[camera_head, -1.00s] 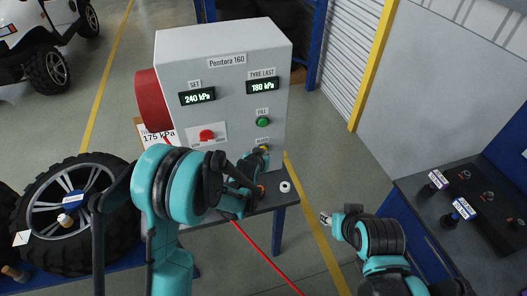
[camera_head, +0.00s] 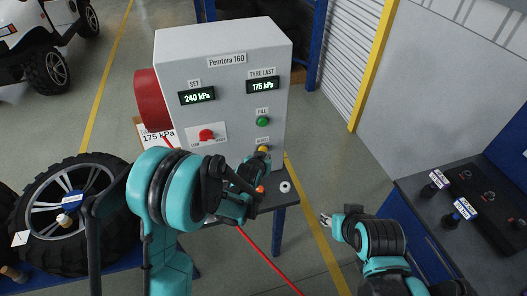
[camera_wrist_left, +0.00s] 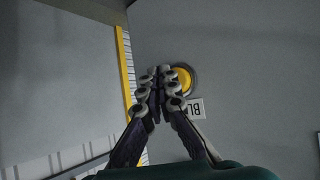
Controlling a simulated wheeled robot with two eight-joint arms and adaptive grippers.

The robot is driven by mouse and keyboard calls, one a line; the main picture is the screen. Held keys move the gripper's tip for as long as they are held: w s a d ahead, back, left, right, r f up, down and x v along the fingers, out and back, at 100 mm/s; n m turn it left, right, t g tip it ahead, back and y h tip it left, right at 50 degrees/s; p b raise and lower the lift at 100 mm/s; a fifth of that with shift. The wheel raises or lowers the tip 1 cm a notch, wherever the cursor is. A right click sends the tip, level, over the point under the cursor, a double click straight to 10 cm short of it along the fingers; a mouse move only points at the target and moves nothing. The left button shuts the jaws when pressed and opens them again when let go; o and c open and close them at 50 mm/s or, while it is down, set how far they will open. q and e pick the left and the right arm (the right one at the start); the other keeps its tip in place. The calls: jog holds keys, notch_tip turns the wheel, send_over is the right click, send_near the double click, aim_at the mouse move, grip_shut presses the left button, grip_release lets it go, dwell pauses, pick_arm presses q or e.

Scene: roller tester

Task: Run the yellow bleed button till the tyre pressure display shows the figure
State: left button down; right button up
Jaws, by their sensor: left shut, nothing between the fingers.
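The grey pressure box (camera_head: 225,120) has a TYRE LAST display (camera_head: 263,86) reading 175 kPa and a SET display (camera_head: 197,96) reading 240 kPa. The yellow bleed button (camera_head: 263,149) is low on its right side, under a small label. My left gripper (camera_head: 263,158) is shut and empty, with its tips just at the button. In the left wrist view the fingertips (camera_wrist_left: 160,74) lie beside the yellow button (camera_wrist_left: 185,80) and cover part of its edge; I cannot tell whether they touch. My right gripper (camera_head: 326,219) hangs right of the box; its jaw state is unclear.
A green fill button (camera_head: 263,121) is above the yellow one, and a red knob (camera_head: 207,135) is to its left. A card (camera_head: 158,135) reads 175 kPa. A tyre (camera_head: 70,205) lies at left. A red hose (camera_head: 262,252) runs below my left arm. A bench (camera_head: 455,185) stands at right.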

pick_arm(q)
jog(key=s, duration=0.1)
jog(key=s+d, duration=0.1)
jog(key=s, duration=0.1)
jog(key=s+b, duration=0.1)
jog(key=shift+s+d, duration=0.25)
jog(key=shift+s, duration=0.15)
jog(key=s+a+r+n+g+y, duration=0.1)
jog(key=s+a+r+g+y, duration=0.1)
jog(key=s+a+r, duration=0.85)
jog(key=s+a, duration=0.3)
jog(key=s, duration=0.5)
jog(key=s+a+r+n+g, duration=0.1)
jog(key=s+a, duration=0.3)
jog(key=s, duration=0.3)
jog(key=shift+s+a+g, duration=0.2)
jog(key=shift+s+g, duration=0.1)
jog(key=shift+s, duration=0.05)
